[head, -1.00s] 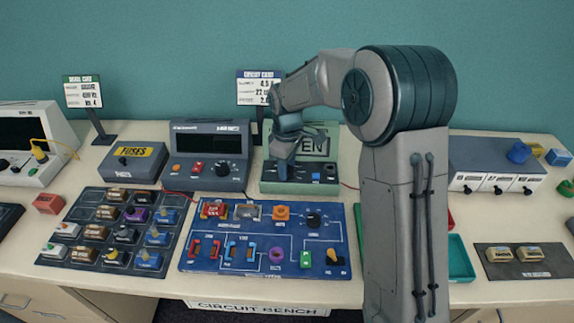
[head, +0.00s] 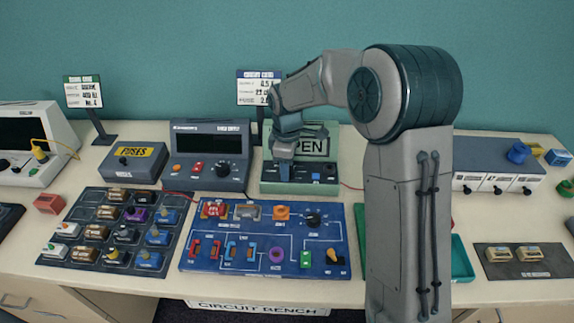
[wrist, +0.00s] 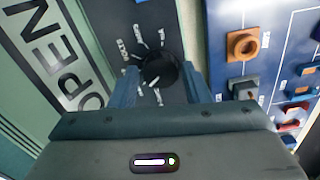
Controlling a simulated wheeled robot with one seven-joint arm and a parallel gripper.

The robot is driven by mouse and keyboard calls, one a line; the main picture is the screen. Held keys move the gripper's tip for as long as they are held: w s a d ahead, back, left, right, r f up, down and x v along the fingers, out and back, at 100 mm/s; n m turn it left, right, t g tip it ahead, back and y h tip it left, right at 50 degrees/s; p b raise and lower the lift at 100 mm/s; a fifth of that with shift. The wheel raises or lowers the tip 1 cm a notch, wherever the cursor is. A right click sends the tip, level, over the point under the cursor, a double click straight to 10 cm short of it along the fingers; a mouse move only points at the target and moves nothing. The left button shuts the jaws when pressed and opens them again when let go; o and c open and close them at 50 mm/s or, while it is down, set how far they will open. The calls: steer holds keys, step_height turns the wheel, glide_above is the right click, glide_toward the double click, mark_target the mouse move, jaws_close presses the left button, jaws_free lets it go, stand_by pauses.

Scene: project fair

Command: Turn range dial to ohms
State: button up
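The pale green meter (head: 268,183) stands at the back of the bench, and its screen reads OPEN in the wrist view (wrist: 62,45). Its black range dial (wrist: 160,68) has a white pointer mark and small white labels around it. My gripper (wrist: 160,88) is over the meter's dark front panel (wrist: 115,12), with one blue-grey finger on each side of the dial. The fingers are apart, and slim gaps seem to show beside the dial; contact is unclear. In the head view my gripper (head: 284,158) hides the dial.
The blue circuit board (head: 265,238) lies just in front of the meter. A dark power supply (head: 209,150) stands close on the left. A tray of parts (head: 112,228) is at the front left. A teal bin (head: 461,262) is partly behind my arm.

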steer(key=shift+o, duration=1)
step_height(320, 180, up, 14)
steer(key=shift+b, duration=0.35)
steer(key=shift+d, duration=0.1)
